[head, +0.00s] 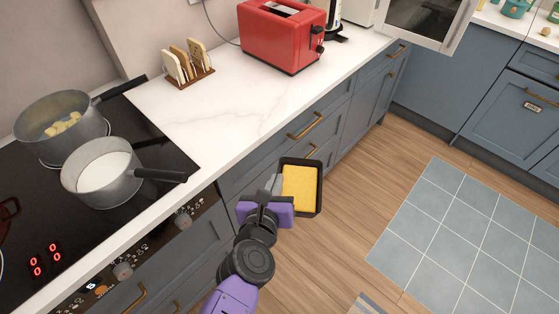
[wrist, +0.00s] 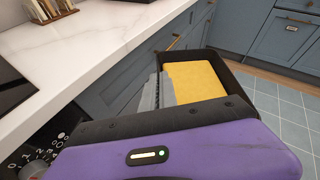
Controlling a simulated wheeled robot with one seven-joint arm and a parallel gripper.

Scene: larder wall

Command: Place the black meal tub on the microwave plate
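The black meal tub (head: 319,190) is a rectangular tub with a flat yellow filling, held out over the floor in front of the counter. My gripper (head: 278,186) is shut on its near-left wall. In the wrist view the tub (wrist: 238,72) lies beyond the grey fingers (wrist: 157,92), roughly level. The microwave (head: 359,12) is partly visible at the top of the head view, with its door (head: 425,18) swung open. The microwave plate is out of sight.
A red toaster (head: 283,36), a toast rack (head: 188,64) and a dark bottle or stand (head: 334,20) are on the white counter (head: 225,108). Two pots (head: 62,125) (head: 102,172) sit on the black hob, with handles pointing right. The floor (head: 345,222) right of the tub is clear.

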